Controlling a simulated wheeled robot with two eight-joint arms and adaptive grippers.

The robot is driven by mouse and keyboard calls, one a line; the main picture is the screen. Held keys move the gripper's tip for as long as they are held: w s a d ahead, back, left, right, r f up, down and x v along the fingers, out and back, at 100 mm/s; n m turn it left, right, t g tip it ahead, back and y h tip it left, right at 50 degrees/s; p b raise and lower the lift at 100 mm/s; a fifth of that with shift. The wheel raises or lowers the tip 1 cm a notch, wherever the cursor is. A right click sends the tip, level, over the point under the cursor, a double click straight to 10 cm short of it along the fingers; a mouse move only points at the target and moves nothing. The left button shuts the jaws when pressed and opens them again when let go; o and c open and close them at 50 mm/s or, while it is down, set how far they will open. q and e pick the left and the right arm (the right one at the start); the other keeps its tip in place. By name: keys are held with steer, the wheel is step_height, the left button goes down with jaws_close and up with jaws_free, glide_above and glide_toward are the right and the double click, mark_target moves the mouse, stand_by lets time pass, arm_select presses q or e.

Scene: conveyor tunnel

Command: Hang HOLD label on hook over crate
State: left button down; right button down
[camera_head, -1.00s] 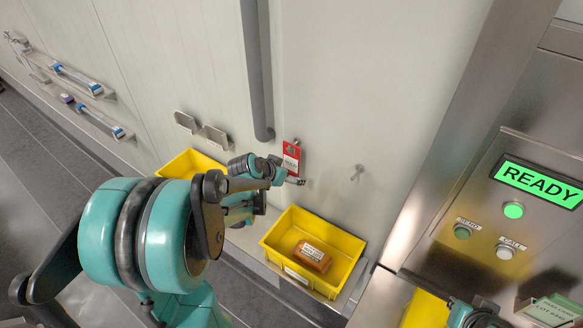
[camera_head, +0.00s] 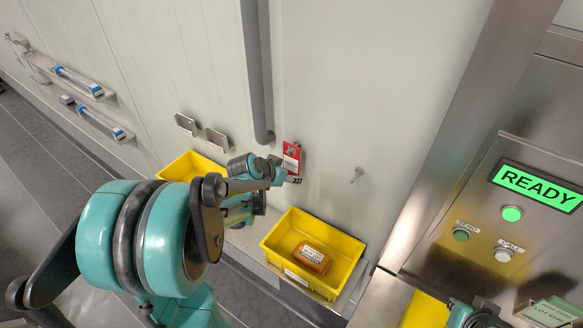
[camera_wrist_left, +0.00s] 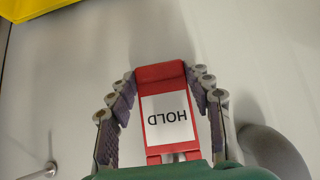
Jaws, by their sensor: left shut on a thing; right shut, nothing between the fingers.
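The red-and-white HOLD label (camera_head: 291,158) is at the wall in the head view. In the left wrist view the label (camera_wrist_left: 168,115) sits between the fingers, its HOLD text upside down. My left gripper (camera_wrist_left: 161,78) is shut on it, fingertips at the sides of its red end. In the head view my left gripper (camera_head: 287,178) is just below the label, partly hidden by its own arm. A bare hook (camera_head: 357,175) sticks out of the wall to the right, above the yellow crate (camera_head: 345,243). My right gripper (camera_head: 477,314) is shut and empty at the bottom edge.
An orange-brown box (camera_head: 311,257) lies in the crate. Another yellow crate (camera_head: 190,165) stands left, partly behind my arm. A grey vertical pipe (camera_head: 257,75) runs above the label. A steel panel with a green READY display (camera_head: 537,185) stands right. The wall between label and hook is clear.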

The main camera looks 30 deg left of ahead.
arm_select(q)
steer(key=shift+r, duration=0.35)
steer(key=s, duration=0.6)
steer(key=shift+s+a+p, duration=0.25)
steer(key=shift+p, duration=0.15)
stand_by(0.3)
steer(key=shift+d, duration=0.1)
stand_by(1.0)
